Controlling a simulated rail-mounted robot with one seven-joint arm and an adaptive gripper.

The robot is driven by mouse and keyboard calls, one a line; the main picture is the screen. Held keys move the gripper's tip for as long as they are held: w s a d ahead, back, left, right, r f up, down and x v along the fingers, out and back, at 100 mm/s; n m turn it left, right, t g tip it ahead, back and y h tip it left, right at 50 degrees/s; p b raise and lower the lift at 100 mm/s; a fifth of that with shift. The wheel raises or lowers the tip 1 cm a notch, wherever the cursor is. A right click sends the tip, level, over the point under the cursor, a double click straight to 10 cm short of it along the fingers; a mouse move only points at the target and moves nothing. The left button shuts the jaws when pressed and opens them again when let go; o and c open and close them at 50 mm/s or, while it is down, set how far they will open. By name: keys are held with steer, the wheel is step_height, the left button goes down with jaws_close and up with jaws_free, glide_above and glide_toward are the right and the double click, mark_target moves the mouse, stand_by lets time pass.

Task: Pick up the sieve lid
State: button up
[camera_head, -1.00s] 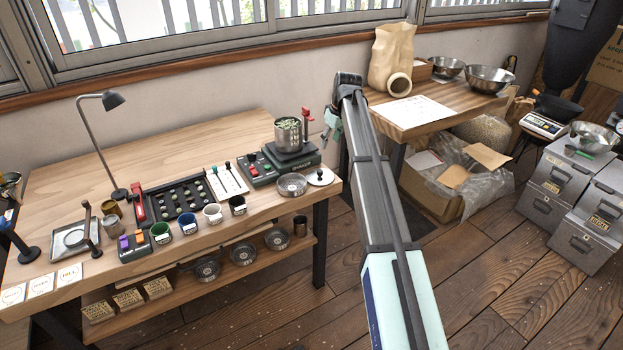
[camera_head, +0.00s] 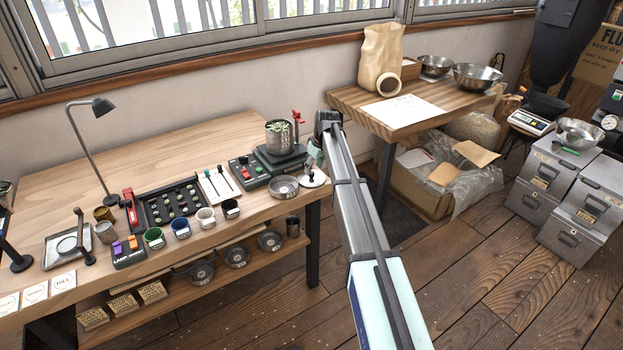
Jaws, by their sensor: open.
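The sieve lid (camera_head: 312,180), a pale round disc with a small dark knob, lies at the right end of the wooden workbench (camera_head: 150,165). The metal sieve (camera_head: 284,187) sits just left of it. My gripper (camera_head: 313,163) is small and partly hidden at the far end of my arm. It is open and appears just above the lid's knob; whether it touches the knob cannot be told.
Behind the lid, a metal pot (camera_head: 278,136) stands on a dark scale-like base (camera_head: 278,162) with a red-handled stand (camera_head: 297,118) beside it. Small cups and a dark tray (camera_head: 168,203) fill the bench's middle. A second table (camera_head: 425,118) stands right.

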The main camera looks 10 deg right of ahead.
mark_target(312, 173)
steer(key=shift+p+x, duration=0.35)
steer(key=shift+x, duration=1.65)
jaws_close()
steer(key=shift+w+r, duration=0.1)
steer(key=shift+r, duration=0.05)
